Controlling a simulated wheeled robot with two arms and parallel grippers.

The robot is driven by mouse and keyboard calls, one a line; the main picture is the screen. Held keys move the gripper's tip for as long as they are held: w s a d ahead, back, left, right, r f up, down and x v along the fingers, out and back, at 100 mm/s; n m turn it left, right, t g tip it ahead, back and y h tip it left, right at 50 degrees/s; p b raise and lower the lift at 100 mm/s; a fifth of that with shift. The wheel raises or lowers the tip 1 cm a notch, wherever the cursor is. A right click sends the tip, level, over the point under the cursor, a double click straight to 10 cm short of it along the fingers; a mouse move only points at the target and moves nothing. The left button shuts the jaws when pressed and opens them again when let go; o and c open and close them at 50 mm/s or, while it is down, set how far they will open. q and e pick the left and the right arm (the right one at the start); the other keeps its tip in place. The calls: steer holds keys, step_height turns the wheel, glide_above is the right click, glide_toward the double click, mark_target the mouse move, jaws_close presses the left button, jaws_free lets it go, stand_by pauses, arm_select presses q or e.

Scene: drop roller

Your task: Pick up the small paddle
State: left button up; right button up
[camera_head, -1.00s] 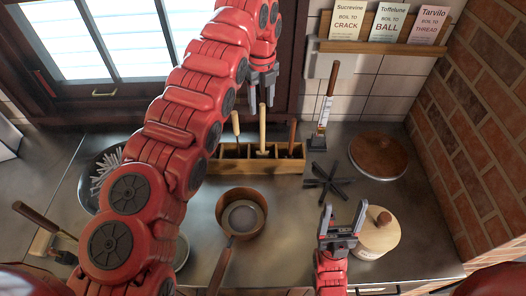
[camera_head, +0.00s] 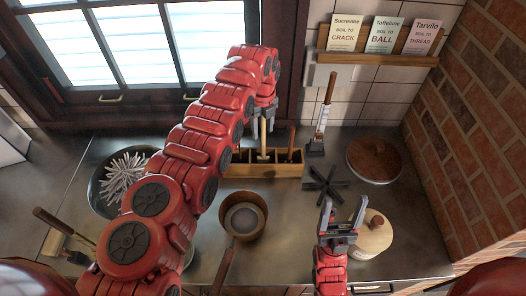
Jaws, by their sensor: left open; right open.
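A wooden holder with compartments (camera_head: 275,170) stands against the back wall and has utensil handles rising from it. A light wooden handle (camera_head: 263,140) rises from its middle, and a darker reddish handle (camera_head: 290,140) from its right part. Which one is the small paddle I cannot tell, as the lower ends are hidden. My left gripper (camera_head: 264,122) is open, pointing down, with its fingers around or just in front of the light handle's top; contact is unclear. My arm covers the holder's left part. My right gripper (camera_head: 341,216) is open and empty above the front counter.
A copper pot (camera_head: 243,232) stands in front of the holder. A bowl of grey sticks (camera_head: 113,199) is at left. A thermometer-like tool (camera_head: 322,125), black trivet (camera_head: 325,184), round wooden lid (camera_head: 375,160) and lidded pot (camera_head: 372,240) occupy the right.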

arm_select(q)
jaws_close()
steer(key=shift+r, duration=0.1)
stand_by(0.3)
steer(key=shift+w+r+b, duration=0.1)
steer(key=shift+r+b, duration=0.15)
steer(key=shift+b, duration=0.05)
step_height(320, 180, up, 6)
steer(key=b, duration=0.2)
steer(key=shift+d+r+b, duration=0.15)
steer(key=shift+b, duration=0.15)
step_height(320, 180, up, 3)
steer(key=shift+f+p, duration=0.2)
steer(key=shift+p, duration=0.8)
steer(key=shift+r, duration=0.3)
steer(key=shift+f, duration=0.1)
